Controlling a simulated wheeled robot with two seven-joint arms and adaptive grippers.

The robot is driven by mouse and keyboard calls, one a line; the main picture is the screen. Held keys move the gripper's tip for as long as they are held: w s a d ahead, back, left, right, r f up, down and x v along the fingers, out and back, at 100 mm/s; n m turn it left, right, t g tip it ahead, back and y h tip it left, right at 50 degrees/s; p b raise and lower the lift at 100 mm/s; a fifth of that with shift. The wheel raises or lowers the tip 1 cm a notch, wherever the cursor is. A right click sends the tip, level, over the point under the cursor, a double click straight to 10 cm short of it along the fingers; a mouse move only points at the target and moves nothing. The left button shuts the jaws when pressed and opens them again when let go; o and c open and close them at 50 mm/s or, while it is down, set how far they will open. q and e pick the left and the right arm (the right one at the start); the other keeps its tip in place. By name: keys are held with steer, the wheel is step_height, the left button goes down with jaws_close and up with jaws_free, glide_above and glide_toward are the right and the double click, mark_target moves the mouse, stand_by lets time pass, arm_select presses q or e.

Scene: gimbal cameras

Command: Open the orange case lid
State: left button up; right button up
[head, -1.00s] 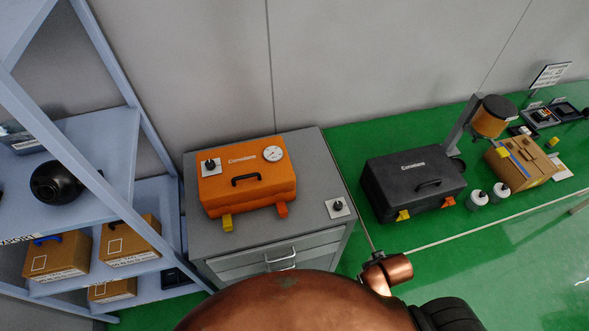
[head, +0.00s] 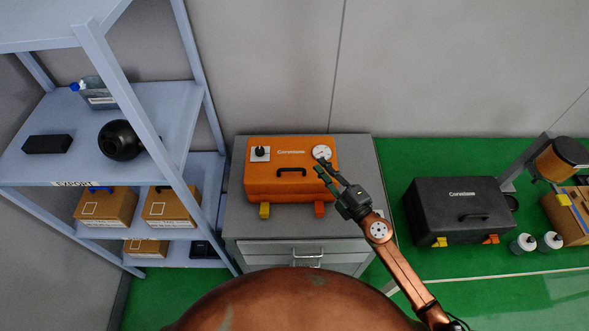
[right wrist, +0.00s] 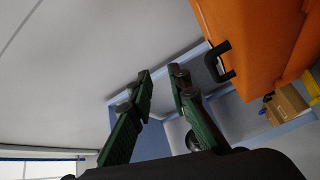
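The orange case (head: 263,182) stands shut on a grey drawer cabinet in the head view. It has a black handle (head: 292,170), a yellow latch (head: 265,210) and an orange latch (head: 319,209) at its front, a knob plate on the left and a white gauge on the right. My right gripper (head: 323,170) is at the case's right side, near the gauge, and its fingers are apart with nothing between them. In the right wrist view the open green fingers (right wrist: 161,82) show left of the orange case (right wrist: 262,40) and its handle. My left gripper is not in view.
A blue-grey shelf (head: 180,100) with boxes and a black ball stands to the left. The grey cabinet (head: 240,225) has drawers with handles below the case. A black case (head: 440,205) and white bottles stand to the right on the green surface.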

mark_target(290, 169)
steer(key=w+a+f+n+g, duration=0.1)
steer(key=a+f, duration=0.1)
steer(key=a, duration=0.1)
steer(key=w+a+f+n+g+y, duration=0.1)
steer(key=a+f+n, duration=0.1)
steer(key=a, duration=0.2)
steer(key=w+a+f+n+g, duration=0.1)
steer(key=w+a+f+g, duration=0.1)
steer(key=a, duration=0.1)
steer(key=shift+a+f+y, duration=0.15)
steer(key=shift+a+y, duration=0.05)
steer(key=shift+y, duration=0.2)
steer(key=shift+c, duration=0.6)
jaws_close()
